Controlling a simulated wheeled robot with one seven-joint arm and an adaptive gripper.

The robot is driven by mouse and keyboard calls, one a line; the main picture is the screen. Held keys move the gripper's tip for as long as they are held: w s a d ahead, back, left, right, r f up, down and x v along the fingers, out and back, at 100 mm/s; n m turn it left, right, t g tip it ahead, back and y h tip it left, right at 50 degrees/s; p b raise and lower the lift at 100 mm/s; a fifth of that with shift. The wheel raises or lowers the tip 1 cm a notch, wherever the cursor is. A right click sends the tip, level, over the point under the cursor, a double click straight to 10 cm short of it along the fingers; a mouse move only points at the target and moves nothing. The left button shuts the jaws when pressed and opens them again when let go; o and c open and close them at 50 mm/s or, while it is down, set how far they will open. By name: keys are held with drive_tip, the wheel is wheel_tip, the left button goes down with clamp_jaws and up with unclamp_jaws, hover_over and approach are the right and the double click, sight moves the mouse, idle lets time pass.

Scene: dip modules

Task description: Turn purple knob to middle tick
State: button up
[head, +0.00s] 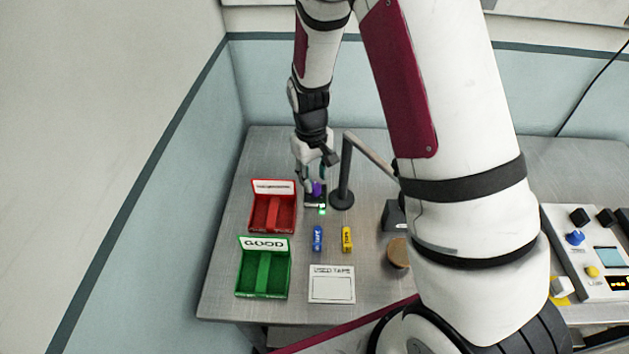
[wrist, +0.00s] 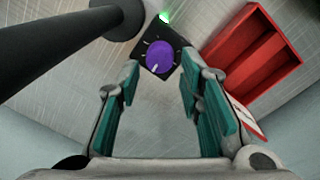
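The purple knob (wrist: 160,56) sits on a small black base with white tick marks (wrist: 181,40), and a white pointer line shows on its face toward the lower part of the wrist view. In the head view the purple knob (head: 317,188) is partly hidden by my gripper. A green light (wrist: 165,17) glows at the base's edge. My gripper (wrist: 162,88) is open, its teal fingers spread apart below the knob in the wrist view, with nothing between them. In the head view my gripper (head: 309,181) is right at the knob; contact cannot be told.
A dark post (head: 343,172) with an arm stands close right of the knob. A red bin (head: 272,212) and a green bin (head: 263,272) stand to the left. Blue tape (head: 318,238), yellow tape (head: 347,239) and a white "USED TAPE" pad (head: 332,289) lie in front.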

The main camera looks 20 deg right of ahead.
wheel_tip(320, 180, up, 9)
drive_tip(key=shift+a, duration=0.25)
idle(0.4)
drive_tip(key=s+r+m+t, duration=0.1)
drive_tip(key=s+r, duration=0.3)
drive_tip(key=r, duration=0.4)
drive_tip(key=s+r+t, duration=0.1)
drive_tip(key=s+r, duration=0.3)
drive_tip(key=r, duration=0.3)
drive_tip(key=s+r+m+t, duration=0.1)
drive_tip(key=s+r, duration=0.3)
drive_tip(key=s, duration=0.3)
drive_tip(key=s+r+t, duration=0.2)
drive_tip(key=s+r, duration=0.2)
drive_tip(key=s, duration=0.3)
drive_tip(key=shift+s+d+m+y, duration=0.25)
drive_tip(key=shift+d+m+y, duration=0.05)
drive_tip(key=shift+m, duration=0.1)
